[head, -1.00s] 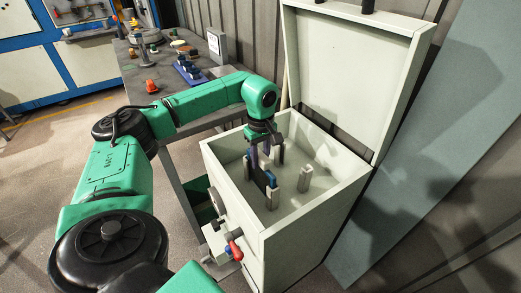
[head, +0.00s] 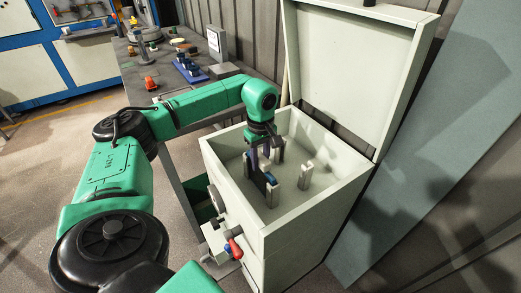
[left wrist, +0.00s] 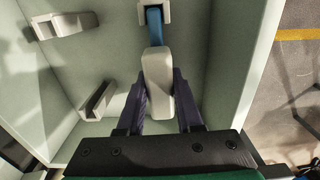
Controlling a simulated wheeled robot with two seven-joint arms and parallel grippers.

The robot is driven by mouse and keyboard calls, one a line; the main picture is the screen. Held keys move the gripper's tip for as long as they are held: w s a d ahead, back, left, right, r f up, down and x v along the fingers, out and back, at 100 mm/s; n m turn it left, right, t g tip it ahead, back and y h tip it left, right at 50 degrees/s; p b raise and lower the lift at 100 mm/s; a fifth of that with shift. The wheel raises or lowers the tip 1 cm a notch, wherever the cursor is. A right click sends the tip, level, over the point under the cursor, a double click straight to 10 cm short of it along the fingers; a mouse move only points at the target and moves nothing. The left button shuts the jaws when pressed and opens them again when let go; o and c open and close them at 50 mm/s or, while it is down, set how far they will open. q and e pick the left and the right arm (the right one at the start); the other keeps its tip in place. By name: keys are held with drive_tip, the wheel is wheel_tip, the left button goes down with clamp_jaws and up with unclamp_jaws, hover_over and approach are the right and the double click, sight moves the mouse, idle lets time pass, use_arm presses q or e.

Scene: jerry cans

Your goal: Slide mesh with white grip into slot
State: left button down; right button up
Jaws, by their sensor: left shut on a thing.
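The mesh's white grip (left wrist: 157,82) is between the purple fingers of my left gripper (left wrist: 160,100) in the left wrist view. My left gripper (head: 265,160) is shut on it, inside the open box. A blue strip of the mesh (left wrist: 154,28) runs from the grip to a pale slotted bracket (left wrist: 142,12) and meets its gap at the top edge. In the head view the mesh (head: 258,180) is a dark upright panel beside the bracket posts (head: 272,196). The fingers partly hide the mesh, so its depth in the slot is unclear. My right gripper is out of view.
The pale box (head: 318,212) has tall walls close around my gripper, and its lid (head: 345,75) stands open behind. Other slotted brackets (left wrist: 97,100) (left wrist: 62,25) stand on the box floor to one side. A grey table (head: 165,85) with parts stands behind.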

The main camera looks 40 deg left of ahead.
use_arm(q)
drive_tip(key=shift+c, duration=2.4)
unclamp_jaws()
wheel_tip(320, 180, up, 15)
drive_tip(key=shift+f, duration=0.2)
drive_tip(key=shift+r, duration=0.1)
